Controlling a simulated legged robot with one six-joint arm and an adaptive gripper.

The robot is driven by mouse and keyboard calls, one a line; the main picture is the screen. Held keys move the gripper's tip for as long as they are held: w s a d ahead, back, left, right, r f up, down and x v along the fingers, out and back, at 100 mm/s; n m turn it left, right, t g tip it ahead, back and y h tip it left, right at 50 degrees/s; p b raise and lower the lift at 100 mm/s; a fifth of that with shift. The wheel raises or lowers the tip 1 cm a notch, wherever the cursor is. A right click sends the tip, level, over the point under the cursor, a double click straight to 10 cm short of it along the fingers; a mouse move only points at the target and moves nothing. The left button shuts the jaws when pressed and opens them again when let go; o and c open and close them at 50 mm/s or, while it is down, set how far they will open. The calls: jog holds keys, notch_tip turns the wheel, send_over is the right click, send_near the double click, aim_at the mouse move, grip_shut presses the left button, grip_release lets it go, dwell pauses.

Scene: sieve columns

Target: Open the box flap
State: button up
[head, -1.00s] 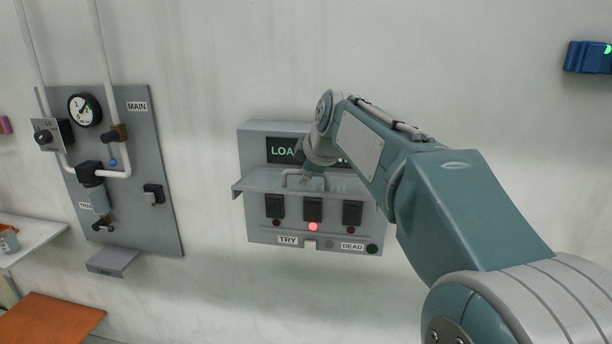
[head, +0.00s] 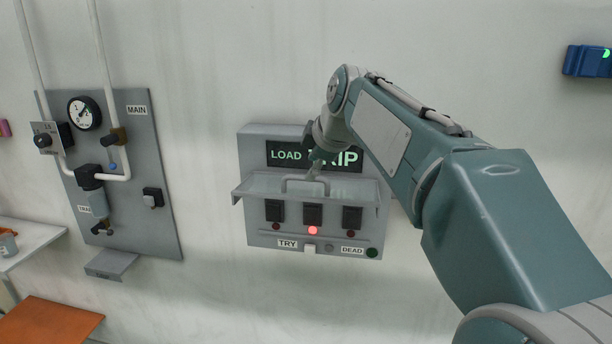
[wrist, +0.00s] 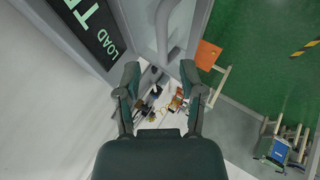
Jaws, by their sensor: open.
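The grey box (head: 256,226) on the wall has a LOAD TRIP display (head: 287,154) above and several dark switches below. Its flap (head: 254,187) juts out like a shelf under the display and above the switches. A bar handle (head: 286,185) stands on it. My gripper (head: 316,174) is just above the flap near the handle's right end; contact is unclear. In the wrist view my gripper (wrist: 160,84) is open with nothing between its fingers. The handle (wrist: 164,35) shows beyond the fingertips there.
A grey MAIN panel (head: 143,205) with a gauge (head: 84,113) and pipes is on the wall at left. A white shelf (head: 30,240) and an orange surface (head: 50,325) are at lower left. A blue device (head: 588,60) is at upper right. The wall between is bare.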

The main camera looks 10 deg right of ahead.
jog(key=v, duration=0.6)
jog(key=shift+a, duration=0.1)
jog(key=s+d+f+m+g+h, duration=0.1)
jog(key=s+d+f+m, duration=0.1)
jog(key=s+f+m, duration=0.6)
jog(key=s+d+f+m+h, duration=0.1)
jog(key=s+f+m, duration=0.6)
jog(key=s+f, duration=0.9)
jog(key=shift+s+d+m+g+h, duration=0.3)
jog(key=shift+s+d+m+g, duration=0.15)
jog(key=shift+s, duration=0.7)
jog(key=shift+c, duration=0.3)
